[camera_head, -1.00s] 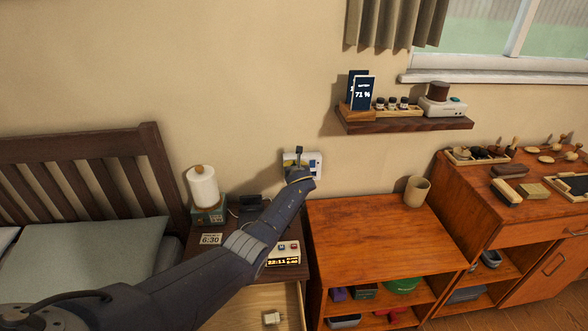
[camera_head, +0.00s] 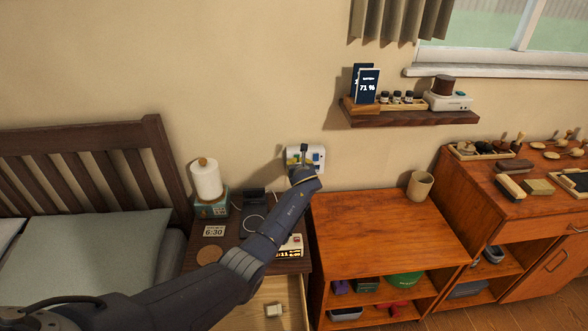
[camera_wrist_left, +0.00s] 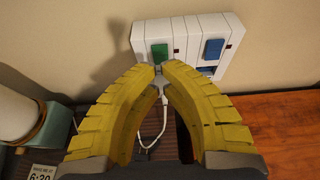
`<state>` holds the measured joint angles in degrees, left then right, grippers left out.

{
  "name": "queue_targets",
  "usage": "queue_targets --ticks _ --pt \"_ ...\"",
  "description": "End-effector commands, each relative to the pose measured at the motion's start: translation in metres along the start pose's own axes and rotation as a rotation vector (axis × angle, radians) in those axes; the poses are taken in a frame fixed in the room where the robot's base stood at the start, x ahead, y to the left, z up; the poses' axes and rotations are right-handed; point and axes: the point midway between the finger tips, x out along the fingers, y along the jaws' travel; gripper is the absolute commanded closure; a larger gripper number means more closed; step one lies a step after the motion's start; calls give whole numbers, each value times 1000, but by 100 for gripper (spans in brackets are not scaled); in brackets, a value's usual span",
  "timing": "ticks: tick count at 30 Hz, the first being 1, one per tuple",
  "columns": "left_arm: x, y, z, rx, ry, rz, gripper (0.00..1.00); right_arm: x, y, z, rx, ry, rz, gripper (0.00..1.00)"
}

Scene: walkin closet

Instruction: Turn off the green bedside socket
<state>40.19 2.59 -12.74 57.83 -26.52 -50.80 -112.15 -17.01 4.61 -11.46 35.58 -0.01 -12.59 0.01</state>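A white socket panel (camera_head: 320,153) is on the wall above the gap between the nightstand and the wooden cabinet. In the left wrist view the panel (camera_wrist_left: 187,38) carries a green rocker switch (camera_wrist_left: 159,53) on its left part and a blue one (camera_wrist_left: 213,48) on its right part. My left gripper (camera_head: 303,150) is in front of the panel's left part. In the left wrist view its yellow fingers (camera_wrist_left: 159,70) come together at the tips, just below the green switch. Whether the tips touch the panel is unclear. A white cable hangs below, seen between the fingers. My right gripper is out of view.
The nightstand holds a paper roll (camera_head: 206,178), a dark charging dock (camera_head: 253,203), a small clock (camera_head: 290,248) and a 6:30 card (camera_head: 213,231). The wooden cabinet top (camera_head: 375,235) is mostly clear, with a cup (camera_head: 419,185). A wall shelf (camera_head: 405,116) is up and right.

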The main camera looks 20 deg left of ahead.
Motion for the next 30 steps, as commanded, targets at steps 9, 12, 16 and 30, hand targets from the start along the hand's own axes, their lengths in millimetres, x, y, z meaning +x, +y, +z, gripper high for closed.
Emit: queue_targets --ticks 9,12,16,30 --pt "-40 0 2 -2 0 -2 100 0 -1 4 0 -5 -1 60" --pt "-52 0 4 -1 -1 -2 100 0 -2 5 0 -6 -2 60" --pt "-66 0 5 -2 -1 -2 100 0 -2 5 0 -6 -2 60" --pt "-88 0 7 0 1 -1 100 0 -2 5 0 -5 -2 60"
